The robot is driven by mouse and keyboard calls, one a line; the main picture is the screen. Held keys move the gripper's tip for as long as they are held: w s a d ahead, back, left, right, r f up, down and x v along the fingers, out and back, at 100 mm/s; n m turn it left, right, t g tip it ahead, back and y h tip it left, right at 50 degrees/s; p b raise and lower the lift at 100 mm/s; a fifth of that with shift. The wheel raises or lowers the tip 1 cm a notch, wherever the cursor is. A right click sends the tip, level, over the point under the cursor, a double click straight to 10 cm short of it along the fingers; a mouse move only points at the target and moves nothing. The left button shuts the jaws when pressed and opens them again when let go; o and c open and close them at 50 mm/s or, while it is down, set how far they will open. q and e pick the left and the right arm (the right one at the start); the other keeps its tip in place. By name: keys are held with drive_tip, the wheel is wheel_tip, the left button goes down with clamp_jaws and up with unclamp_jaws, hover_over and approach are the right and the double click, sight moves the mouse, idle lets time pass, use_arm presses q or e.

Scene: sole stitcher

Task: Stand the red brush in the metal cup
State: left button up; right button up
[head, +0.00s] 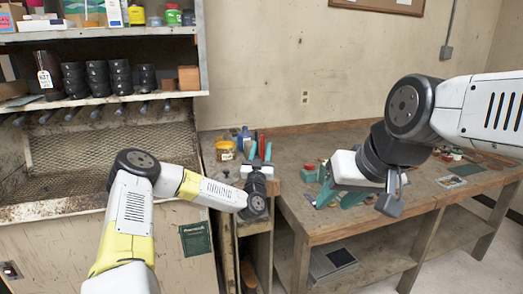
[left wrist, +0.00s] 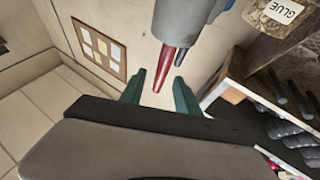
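My left gripper (head: 261,151) is at the left end of the bench, its teal fingers pointing up and apart; they also show in the left wrist view (left wrist: 160,92). A slim red handle, likely the red brush (left wrist: 168,65), shows between the fingers there with clear gaps on both sides. It runs from the rim of a grey cylinder, likely the metal cup (left wrist: 185,18), beside a dark stick. I cannot tell how deep it sits. In the head view the red (head: 261,142) shows behind the fingers. My right gripper (head: 340,194) is open and empty at the bench front.
A glue jar (head: 225,150) stands left of the cup; it also shows in the left wrist view (left wrist: 284,14). A shelf unit (head: 120,100) with dark rolls stands at the left. Small red and green items (head: 311,172) lie on the bench (head: 410,205) near my right gripper.

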use_arm(q)
drive_tip(key=v, duration=0.7)
drive_tip(key=shift+s+f, duration=0.15)
drive_tip(key=shift+s, duration=0.2)
idle(0.4)
